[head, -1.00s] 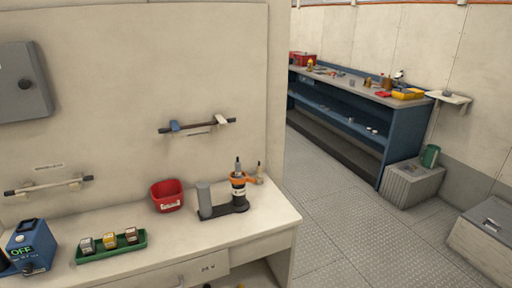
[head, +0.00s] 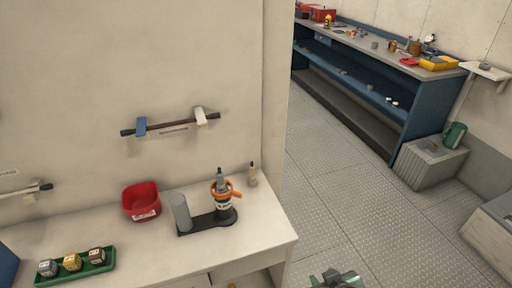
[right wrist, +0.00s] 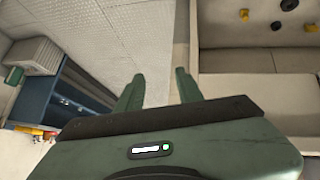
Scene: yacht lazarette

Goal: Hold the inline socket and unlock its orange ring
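The inline socket (head: 223,208) stands upright on a dark base (head: 193,229) near the right end of the white counter. An orange ring (head: 215,187) with a tab to its right sits around its upper part, and a grey plug-like piece (head: 221,178) rises from it. A grey cylinder (head: 180,212) stands on the same base. My right gripper (right wrist: 158,88) is open and empty over the floor in the right wrist view. It shows at the bottom edge of the head view (head: 336,278), well right of the socket and apart from it. My left gripper is not in view.
A red bin (head: 141,203) and a green tray (head: 75,268) with small blocks are left of the socket. A small tan bottle-like item (head: 252,175) stands behind it. A rail (head: 171,124) is on the wall above. The floor (head: 330,200) is clear up to the blue workbench (head: 370,96).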

